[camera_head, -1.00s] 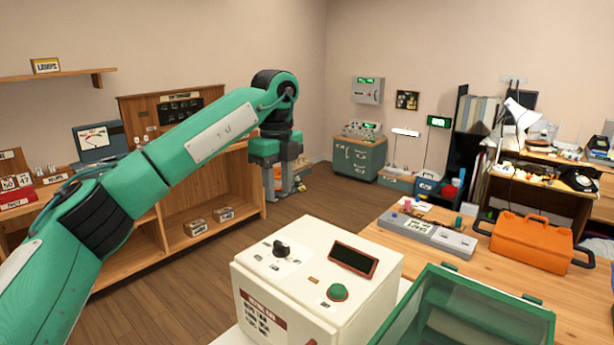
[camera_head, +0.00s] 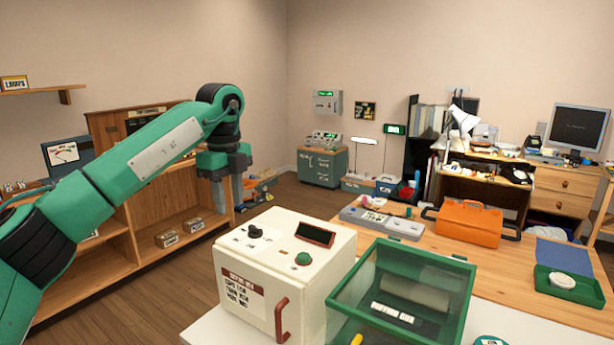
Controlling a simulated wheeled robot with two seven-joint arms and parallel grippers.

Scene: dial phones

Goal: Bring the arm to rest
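My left arm comes in from the left, bent at the elbow, with the forearm hanging down. My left gripper (camera_head: 229,200) points down in front of the wooden shelf unit, behind the cream box. My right arm and gripper are not in view.
A cream box (camera_head: 262,262) with a knob, a display and a red handle stands close in front. Beside it is a green clear-lidded case (camera_head: 345,293). An orange toolbox (camera_head: 468,223) sits on the wooden table (camera_head: 480,268). Wooden shelves (camera_head: 122,262) stand behind my arm.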

